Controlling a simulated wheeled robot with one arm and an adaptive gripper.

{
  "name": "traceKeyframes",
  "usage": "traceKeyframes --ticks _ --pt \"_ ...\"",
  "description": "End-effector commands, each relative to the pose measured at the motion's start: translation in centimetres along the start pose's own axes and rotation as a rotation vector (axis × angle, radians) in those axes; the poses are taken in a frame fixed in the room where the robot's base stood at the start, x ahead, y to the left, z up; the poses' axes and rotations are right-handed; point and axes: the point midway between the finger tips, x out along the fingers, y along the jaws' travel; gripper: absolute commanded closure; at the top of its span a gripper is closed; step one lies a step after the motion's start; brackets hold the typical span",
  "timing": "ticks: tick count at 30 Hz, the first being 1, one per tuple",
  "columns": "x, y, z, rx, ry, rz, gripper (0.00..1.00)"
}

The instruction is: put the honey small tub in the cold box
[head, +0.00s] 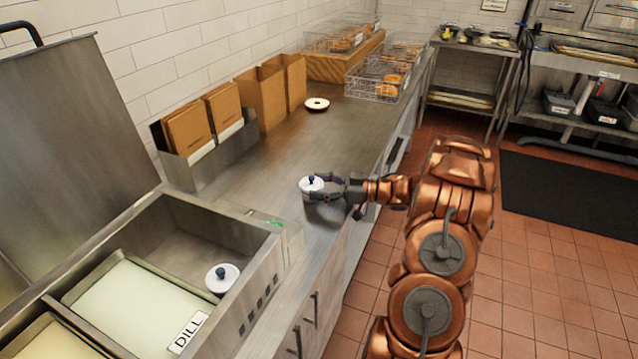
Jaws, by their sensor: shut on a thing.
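A second small tub (222,279) with a similar white lid is inside, near the right wall.
In the cold box, a pale tray (135,300) labelled DILL lies in front of a bare steel area (195,235). Paper bags (262,95) line the wall. The middle counter is clear.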

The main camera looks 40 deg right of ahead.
Motion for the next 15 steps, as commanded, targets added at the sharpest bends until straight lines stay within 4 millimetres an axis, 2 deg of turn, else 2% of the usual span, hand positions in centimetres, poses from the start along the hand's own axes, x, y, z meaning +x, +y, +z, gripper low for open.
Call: traceKeyframes --ticks 14,15 --pt "-0.04 0.01 0.58 0.0 0.0 0.0 0.68" --pt "-0.03 0.01 0.57 0.001 0.0 0.0 0.29"
